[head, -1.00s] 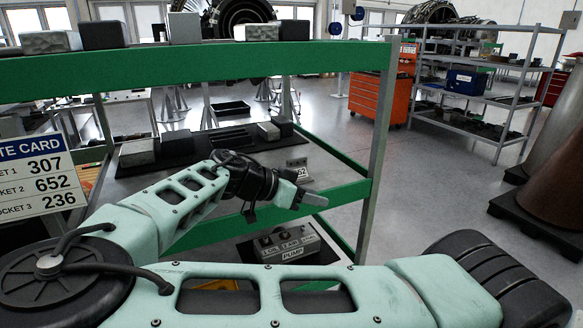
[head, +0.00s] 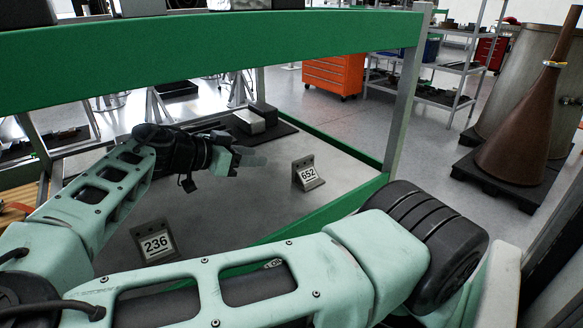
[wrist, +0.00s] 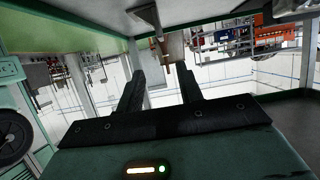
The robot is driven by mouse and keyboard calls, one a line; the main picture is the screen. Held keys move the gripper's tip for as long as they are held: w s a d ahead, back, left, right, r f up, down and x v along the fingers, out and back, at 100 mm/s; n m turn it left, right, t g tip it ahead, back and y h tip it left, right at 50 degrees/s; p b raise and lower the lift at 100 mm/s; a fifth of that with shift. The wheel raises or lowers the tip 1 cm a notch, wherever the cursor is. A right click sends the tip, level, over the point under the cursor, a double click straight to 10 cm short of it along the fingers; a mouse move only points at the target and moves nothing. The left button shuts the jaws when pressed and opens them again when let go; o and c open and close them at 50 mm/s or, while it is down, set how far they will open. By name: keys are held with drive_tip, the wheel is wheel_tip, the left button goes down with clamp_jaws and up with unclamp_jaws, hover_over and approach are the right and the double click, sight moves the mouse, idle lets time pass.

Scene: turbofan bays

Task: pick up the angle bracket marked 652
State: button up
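The angle bracket marked 652 (head: 308,174) stands on the grey lower shelf (head: 235,205) of the green-framed rack, near its right edge, with its label facing me. My gripper (head: 252,158) is to the left of the bracket, apart from it, above the shelf. In the wrist view, my gripper (wrist: 161,75) has its two dark fingers spread with nothing between them. A small grey shape (wrist: 145,16) at the top of the wrist view may be a bracket; its marking cannot be read there.
A bracket marked 236 (head: 154,242) stands at the shelf's front left, beyond my near arm link. Grey blocks (head: 250,120) lie on a dark mat behind my gripper. The green upper beam (head: 210,52) and right post (head: 406,95) bound the opening.

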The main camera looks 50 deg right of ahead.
drive_tip(key=p, duration=0.6)
approach(303, 158)
drive_tip(key=x, duration=0.5)
drive_tip(key=shift+s, duration=0.1)
drive_tip(key=shift+s+d+p, duration=0.15)
drive_tip(key=shift+d+p, duration=0.2)
drive_tip(key=shift+d, duration=0.05)
drive_tip(key=p+x, duration=0.3)
drive_tip(key=x, duration=0.1)
drive_tip(key=shift+f, duration=0.4)
clamp_jaws()
